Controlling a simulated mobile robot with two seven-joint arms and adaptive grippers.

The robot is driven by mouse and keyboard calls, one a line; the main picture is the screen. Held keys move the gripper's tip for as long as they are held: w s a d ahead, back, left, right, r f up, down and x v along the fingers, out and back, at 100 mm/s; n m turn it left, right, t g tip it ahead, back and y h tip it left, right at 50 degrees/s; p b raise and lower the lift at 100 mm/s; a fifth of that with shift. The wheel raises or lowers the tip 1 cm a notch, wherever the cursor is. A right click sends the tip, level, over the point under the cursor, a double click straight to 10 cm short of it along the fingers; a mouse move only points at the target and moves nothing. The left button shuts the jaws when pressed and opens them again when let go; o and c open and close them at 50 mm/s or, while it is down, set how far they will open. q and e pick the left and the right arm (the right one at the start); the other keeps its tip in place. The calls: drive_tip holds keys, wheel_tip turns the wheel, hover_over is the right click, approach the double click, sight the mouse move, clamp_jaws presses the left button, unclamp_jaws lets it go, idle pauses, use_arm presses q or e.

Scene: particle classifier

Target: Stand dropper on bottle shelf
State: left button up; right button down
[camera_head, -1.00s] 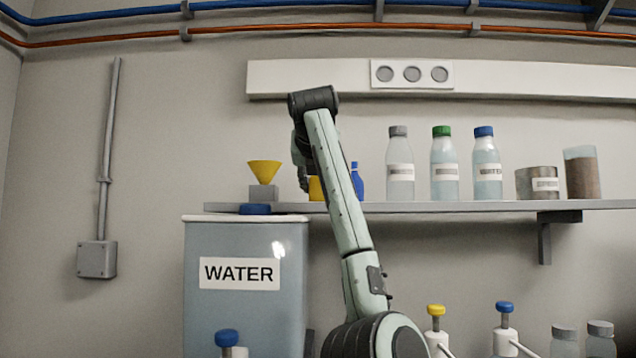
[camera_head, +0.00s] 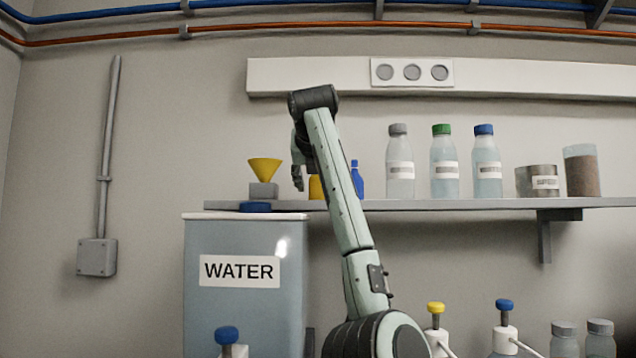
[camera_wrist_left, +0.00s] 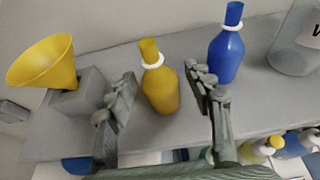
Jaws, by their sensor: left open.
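A yellow dropper bottle (camera_wrist_left: 160,88) with a white collar stands upright on the grey bottle shelf (camera_wrist_left: 235,103). It lies between the spread fingers of my left gripper (camera_wrist_left: 165,100) in the left wrist view, with gaps on both sides. In the head view the yellow bottle (camera_head: 315,188) is partly hidden behind my arm. My left gripper (camera_head: 298,182) is open and empty, just left of it over the shelf (camera_head: 440,205). A blue dropper bottle (camera_wrist_left: 226,48) stands beside it, and also shows in the head view (camera_head: 357,182). My right gripper is out of view.
A yellow funnel (camera_head: 265,168) sits on a grey block (camera_head: 263,190) at the shelf's left end. Several capped bottles (camera_head: 445,170) and two containers (camera_head: 538,182) stand to the right. A water tank (camera_head: 245,315) is below the shelf.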

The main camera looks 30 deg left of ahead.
use_arm(q)
drive_tip(key=shift+r, duration=0.2)
drive_tip(key=b+v, duration=0.2)
drive_tip(key=v, duration=1)
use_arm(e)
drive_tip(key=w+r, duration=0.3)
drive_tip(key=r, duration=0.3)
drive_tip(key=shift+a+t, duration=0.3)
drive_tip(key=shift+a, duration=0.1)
use_arm(q)
drive_tip(key=shift+f, duration=0.1)
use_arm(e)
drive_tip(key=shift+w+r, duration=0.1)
use_arm(q)
drive_tip(key=shift+s+f, duration=0.1)
